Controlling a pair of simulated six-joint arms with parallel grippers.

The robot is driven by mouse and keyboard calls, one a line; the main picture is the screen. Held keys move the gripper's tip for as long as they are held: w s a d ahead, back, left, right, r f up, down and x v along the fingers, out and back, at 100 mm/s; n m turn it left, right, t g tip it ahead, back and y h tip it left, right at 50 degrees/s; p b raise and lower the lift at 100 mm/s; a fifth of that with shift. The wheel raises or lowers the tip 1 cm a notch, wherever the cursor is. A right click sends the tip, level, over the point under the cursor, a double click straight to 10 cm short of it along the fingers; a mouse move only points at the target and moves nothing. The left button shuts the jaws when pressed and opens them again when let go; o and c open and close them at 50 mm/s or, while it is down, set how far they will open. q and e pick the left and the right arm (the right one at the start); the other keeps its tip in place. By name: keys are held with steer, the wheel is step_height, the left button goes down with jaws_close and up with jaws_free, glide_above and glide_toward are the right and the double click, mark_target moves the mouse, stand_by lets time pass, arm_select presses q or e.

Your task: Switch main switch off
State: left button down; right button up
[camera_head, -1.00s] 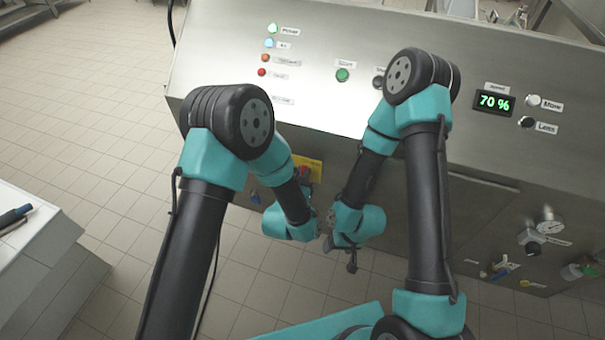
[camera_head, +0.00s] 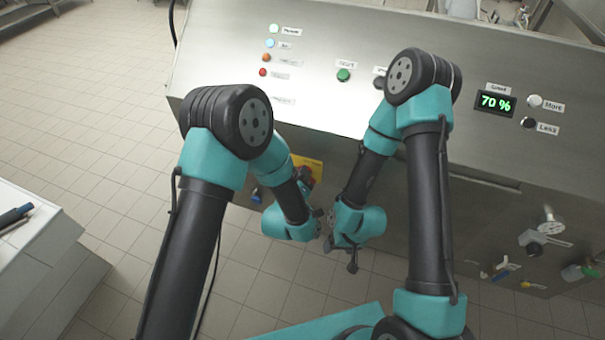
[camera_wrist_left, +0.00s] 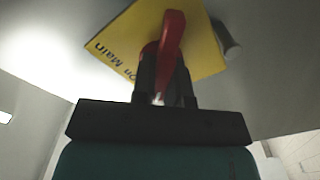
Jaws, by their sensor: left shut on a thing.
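The main switch has a red handle (camera_wrist_left: 171,38) on a yellow plate (camera_wrist_left: 205,42), with "On" and "Main" printed along its lower left edge in the left wrist view. My left gripper (camera_wrist_left: 165,78) has its dark fingers on either side of the handle and is shut on it. The handle stands nearly upright in that view, slightly tilted. In the head view the yellow plate (camera_head: 316,166) shows partly behind my left arm, and the grip itself is mostly hidden. My right gripper (camera_head: 352,265) hangs low beside the left wrist, apart from the panel; its jaws are too small to read.
The steel machine panel (camera_head: 325,45) carries a green button (camera_head: 344,75), indicator lamps (camera_head: 274,29) and a display (camera_head: 494,100) reading 70 %. A blue part (camera_head: 256,196) sits left of the switch. Tiled floor lies below.

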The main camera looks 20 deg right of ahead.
arm_select(q)
steer(key=n, duration=0.4)
steer(key=shift+f+n, duration=0.1)
steer(key=shift+n, duration=0.2)
steer(key=n, duration=0.4)
steer(key=shift+f, duration=0.1)
steer(key=shift+n, duration=0.3)
steer(key=c, duration=1.1)
jaws_free()
steer(key=shift+c, duration=0.2)
steer(key=shift+a, duration=0.1)
